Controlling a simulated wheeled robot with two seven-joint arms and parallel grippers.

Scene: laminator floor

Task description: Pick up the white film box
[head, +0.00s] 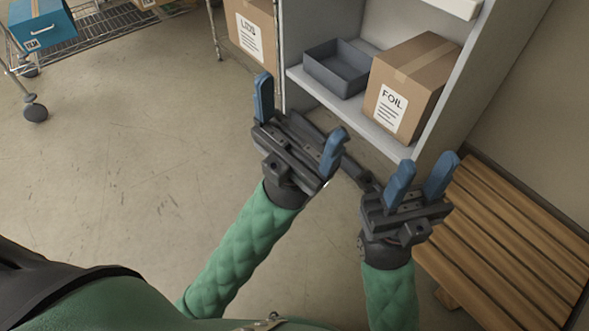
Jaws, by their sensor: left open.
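I cannot make out a white box with a readable film label. A white edge or box corner (462,7) shows at the top of the shelf unit, cut off by the picture edge; I cannot tell what it belongs to. My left gripper (302,108) is open and empty, its blue fingers wide apart, in front of the shelf unit's lower left. My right gripper (426,168) is open and empty, its fingers closer together, between the shelf unit and the wooden bench.
The grey shelf unit (487,90) holds a dark tray (339,70) and a FOIL carton (420,65). Another labelled carton (250,35) stands left of it. A slatted bench (510,240) is at right. A wire cart (105,32) with a blue box (42,25) is at upper left. The left floor is clear.

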